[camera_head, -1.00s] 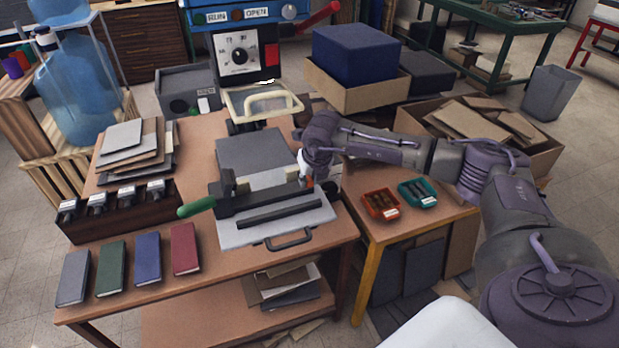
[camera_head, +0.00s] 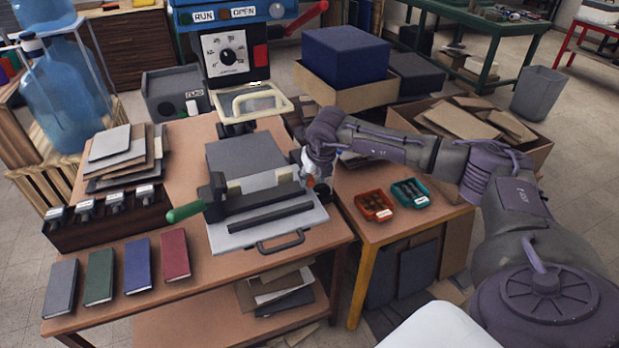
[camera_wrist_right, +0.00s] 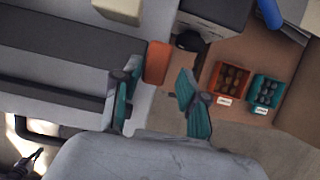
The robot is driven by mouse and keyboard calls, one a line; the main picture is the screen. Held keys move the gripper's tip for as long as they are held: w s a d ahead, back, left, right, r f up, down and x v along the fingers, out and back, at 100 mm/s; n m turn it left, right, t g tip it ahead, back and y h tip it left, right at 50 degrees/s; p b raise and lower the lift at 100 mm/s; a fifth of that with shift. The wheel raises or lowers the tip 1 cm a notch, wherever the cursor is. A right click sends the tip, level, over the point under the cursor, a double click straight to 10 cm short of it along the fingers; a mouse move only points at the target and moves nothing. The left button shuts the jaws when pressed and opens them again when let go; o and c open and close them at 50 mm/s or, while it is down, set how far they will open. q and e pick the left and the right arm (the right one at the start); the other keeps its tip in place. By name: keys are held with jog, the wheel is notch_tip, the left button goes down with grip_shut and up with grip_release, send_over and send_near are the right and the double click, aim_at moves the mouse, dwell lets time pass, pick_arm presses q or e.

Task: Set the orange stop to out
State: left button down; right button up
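The orange stop (camera_wrist_right: 157,62) is a small rounded block by the right end of the dark bar (camera_wrist_right: 75,50) on the grey plate fixture. In the head view it is a small orange patch (camera_head: 309,182), mostly hidden by my right gripper (camera_head: 312,168). In the right wrist view my right gripper (camera_wrist_right: 158,75) has its two teal fingers apart. The stop shows between and just beyond the fingertips, with a visible gap to the right finger. Contact with the left finger cannot be told. My left gripper is not in view.
A green-handled lever (camera_head: 185,211) is at the fixture's left. Red (camera_head: 374,205) and teal (camera_head: 410,192) bins stand on the side table at right. Several books (camera_head: 138,262) lie front left. A machine with a dial (camera_head: 232,52) stands behind.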

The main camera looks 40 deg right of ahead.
dwell(0.3)
jog(key=shift+s+a+r, duration=0.1)
jog(key=shift+r, duration=0.25)
jog(key=d+v, duration=0.1)
jog(key=v, duration=1)
jog(key=shift+s+a, duration=0.25)
jog(key=shift+a, duration=0.25)
